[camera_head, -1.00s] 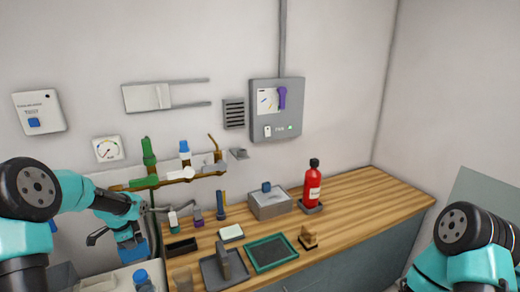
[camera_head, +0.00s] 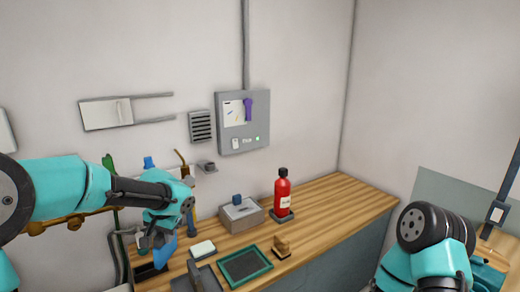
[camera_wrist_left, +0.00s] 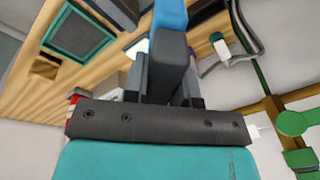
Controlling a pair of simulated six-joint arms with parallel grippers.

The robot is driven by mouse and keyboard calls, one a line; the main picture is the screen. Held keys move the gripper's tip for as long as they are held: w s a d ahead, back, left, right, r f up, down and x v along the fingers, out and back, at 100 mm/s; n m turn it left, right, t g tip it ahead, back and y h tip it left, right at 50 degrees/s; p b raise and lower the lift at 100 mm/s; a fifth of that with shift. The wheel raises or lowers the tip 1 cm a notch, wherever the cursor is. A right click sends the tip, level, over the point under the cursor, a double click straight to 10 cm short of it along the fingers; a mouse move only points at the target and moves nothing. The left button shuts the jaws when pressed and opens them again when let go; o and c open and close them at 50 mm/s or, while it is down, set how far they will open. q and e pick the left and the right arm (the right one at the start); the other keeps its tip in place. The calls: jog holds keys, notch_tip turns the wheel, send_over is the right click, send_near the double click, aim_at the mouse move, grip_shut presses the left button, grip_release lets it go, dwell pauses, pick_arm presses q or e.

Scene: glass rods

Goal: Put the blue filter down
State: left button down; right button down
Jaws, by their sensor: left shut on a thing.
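The blue filter (camera_head: 165,251) is held in my left gripper (camera_head: 158,238), over the left part of the wooden bench in the head view. In the left wrist view the filter (camera_wrist_left: 171,14) sticks out past the dark fingers at the top edge. My left gripper (camera_wrist_left: 170,70) is shut on it there. The filter's lower end is clear of the bench as far as I can tell. My right arm shows at the lower right of the head view, but its gripper does not show.
The wooden bench (camera_head: 335,205) holds a red bottle (camera_head: 282,192), a grey box (camera_head: 240,214), a green-rimmed tray (camera_head: 244,265), a white block (camera_head: 202,248) and a small wooden stand (camera_head: 281,246). A grey panel (camera_head: 242,121) hangs on the wall. The bench's right end is bare.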

pick_arm(q)
jog(key=s+d+r+n, duration=0.2)
jog(key=d+r, duration=0.2)
jog(key=d, duration=0.3)
jog(key=shift+s+d+r+n, duration=0.2)
jog(key=shift+s+n, duration=0.05)
jog(key=shift+n, duration=0.05)
